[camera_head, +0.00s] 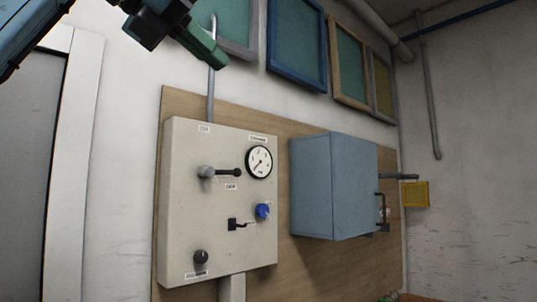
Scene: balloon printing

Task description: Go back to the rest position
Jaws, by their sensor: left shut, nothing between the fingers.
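My left gripper (208,46) is at the top left of the head view, with green fingers pointing down and right. It is shut and holds nothing. It is above the grey control panel (185,225), apart from it, near the pipe that rises from the panel. The panel carries a round gauge (259,161), a lever with a black knob (222,172), a black switch (235,224), a blue knob (262,211) and a black knob (200,257). My right gripper is not in view.
A blue box (320,187) with a handle at its right side is mounted right of the panel on a wooden board (280,270). Framed screens (297,42) hang along the wall above. A yellow plate (416,194) is farther right. A grey door (25,160) with a white frame stands at left.

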